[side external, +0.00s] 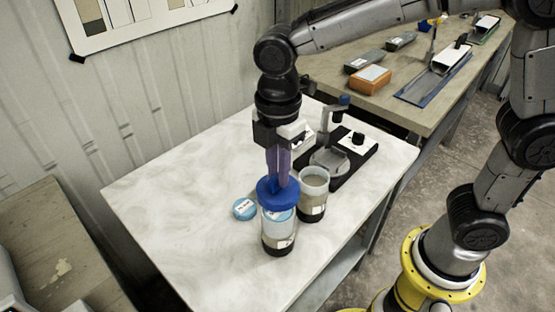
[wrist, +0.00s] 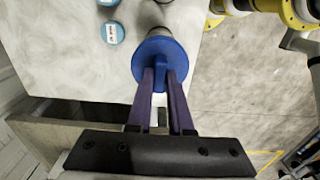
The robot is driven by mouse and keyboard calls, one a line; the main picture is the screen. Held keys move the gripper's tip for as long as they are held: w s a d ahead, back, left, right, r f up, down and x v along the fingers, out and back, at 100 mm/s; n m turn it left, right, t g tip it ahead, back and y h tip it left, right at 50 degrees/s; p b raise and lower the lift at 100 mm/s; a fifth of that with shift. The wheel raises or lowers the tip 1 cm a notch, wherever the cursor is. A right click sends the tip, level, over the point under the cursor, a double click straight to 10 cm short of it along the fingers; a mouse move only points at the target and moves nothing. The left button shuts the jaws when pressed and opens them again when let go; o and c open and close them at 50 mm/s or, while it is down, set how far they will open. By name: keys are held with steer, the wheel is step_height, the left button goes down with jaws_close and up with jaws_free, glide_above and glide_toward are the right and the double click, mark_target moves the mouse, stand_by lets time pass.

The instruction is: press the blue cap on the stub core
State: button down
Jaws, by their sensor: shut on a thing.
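The blue cap (side external: 278,188) is a round disc with an upright tab. My gripper (side external: 280,178), with purple fingers, is shut on that tab from above; in the wrist view its fingertips (wrist: 161,78) sit either side of the tab on the cap (wrist: 150,52). I cannot tell whether the cap is fully seated. A second upright liner (side external: 313,200), open at the top, stands close behind to the right. Which liner holds the stub core is unclear.
A light-blue labelled disc (side external: 244,208) lies left of the front liner; it also shows in the wrist view (wrist: 114,32). A black bench device (side external: 345,155) stands behind the liners. The pale table (side external: 170,205) is clear at left. A farther bench holds an orange box (side external: 370,79).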

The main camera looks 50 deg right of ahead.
steer(key=shift+f, duration=2)
steer(key=shift+f, duration=1.2)
stand_by(0.5)
steer(key=c, duration=0.7)
jaws_free()
steer(key=shift+c, duration=0.2)
steer(key=o, duration=0.5)
steer(key=shift+r, duration=0.1)
steer(key=shift+r, duration=3.45)
